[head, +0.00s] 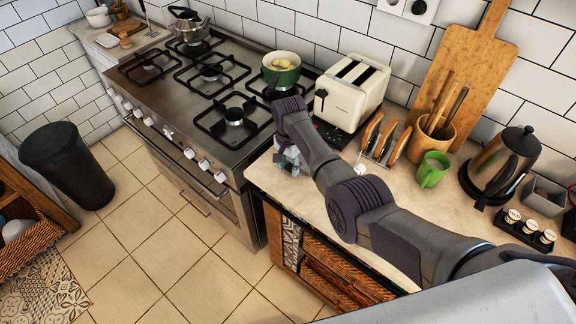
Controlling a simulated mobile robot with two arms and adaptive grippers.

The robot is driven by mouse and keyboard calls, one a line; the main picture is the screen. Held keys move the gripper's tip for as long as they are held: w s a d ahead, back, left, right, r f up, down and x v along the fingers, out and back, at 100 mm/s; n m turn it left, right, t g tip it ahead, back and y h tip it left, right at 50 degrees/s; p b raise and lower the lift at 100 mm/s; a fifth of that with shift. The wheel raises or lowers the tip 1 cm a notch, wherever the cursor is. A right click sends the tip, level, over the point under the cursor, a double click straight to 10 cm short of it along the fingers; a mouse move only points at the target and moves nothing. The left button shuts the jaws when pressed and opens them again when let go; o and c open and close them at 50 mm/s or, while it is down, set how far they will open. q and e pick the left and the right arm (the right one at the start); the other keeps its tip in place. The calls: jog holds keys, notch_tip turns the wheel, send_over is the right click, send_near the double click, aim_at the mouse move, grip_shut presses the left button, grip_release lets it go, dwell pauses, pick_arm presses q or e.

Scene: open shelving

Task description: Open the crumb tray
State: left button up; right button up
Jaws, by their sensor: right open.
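The cream toaster (345,100) stands on the counter beside the stove, with two slots on top and a dark lever on its near end. A dark flat part (332,133) shows low at its near end; I cannot tell if this is the crumb tray. My right arm reaches in from the right and hides part of the toaster's base. My right gripper (287,162) points down at the counter's left end, in front of the toaster. It is open, small in view and partly covered by my wrist. My left gripper is out of view.
The stove (190,90) with a green pot (281,72) adjoins the counter (400,195) on the left. A toast rack (380,140), green mug (432,169), utensil holder (433,138) and kettle (503,165) stand right of the toaster.

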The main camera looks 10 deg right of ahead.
jog(key=shift+o, duration=1.3)
jog(key=shift+a, duration=0.1)
jog(key=shift+s+a, duration=0.15)
jog(key=shift+r, duration=0.35)
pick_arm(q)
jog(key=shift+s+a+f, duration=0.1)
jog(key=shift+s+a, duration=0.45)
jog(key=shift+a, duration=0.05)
pick_arm(e)
notch_tip(320, 180, up, 11)
jog(key=shift+r, duration=0.2)
